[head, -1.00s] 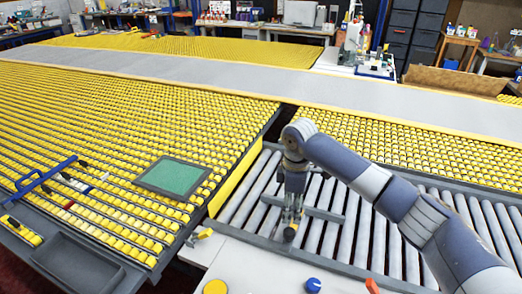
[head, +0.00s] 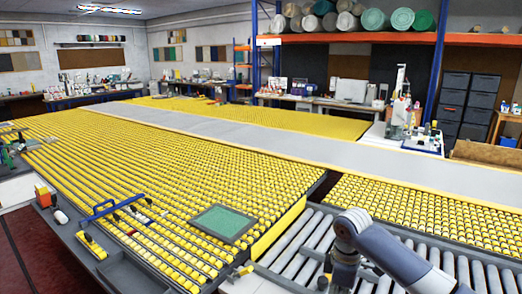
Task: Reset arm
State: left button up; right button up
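My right arm (head: 390,258) comes in from the lower right of the head view, grey and dark blue, bent down at the wrist. Its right gripper (head: 333,284) hangs low at the bottom edge, over or in front of the grey roller conveyor (head: 290,240). The fingertips are cut off or too small to tell whether they are open or shut, and I see nothing clearly held. My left arm and gripper are not in view.
A wide table of yellow rollers (head: 130,150) fills the left and middle, crossed by a grey strip (head: 250,135). On it lie a green framed pad (head: 222,222) and a blue-handled bar (head: 108,208). A sewing machine (head: 400,110) stands behind. Rolled rugs (head: 388,19) lie on a high shelf.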

jog(key=shift+m+y, duration=0.3)
jog(key=shift+y, duration=0.5)
jog(key=s+a+f, duration=0.8)
jog(key=f, duration=0.1)
jog(key=shift+s+a+f, duration=0.15)
jog(key=shift+s+a, duration=0.05)
jog(key=shift+a, duration=0.1)
jog(key=s+f+m+t+y, duration=0.1)
jog(key=s+f+m+t, duration=0.2)
jog(key=s+m, duration=0.75)
jog(key=s+d+r+m+h, duration=0.1)
jog(key=s+d+h, duration=0.2)
jog(key=s+d, duration=0.8)
jog(key=s+a+f+g, duration=0.1)
jog(key=s+f, duration=0.2)
jog(key=f, duration=2.4)
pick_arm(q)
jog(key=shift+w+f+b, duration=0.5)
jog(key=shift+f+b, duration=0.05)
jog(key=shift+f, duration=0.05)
pick_arm(e)
jog(key=s+d+f+g, duration=0.1)
jog(key=s+d+f, duration=0.1)
jog(key=s+f, duration=1.4)
jog(key=shift+s+d, duration=0.3)
jog(key=shift+s, duration=0.05)
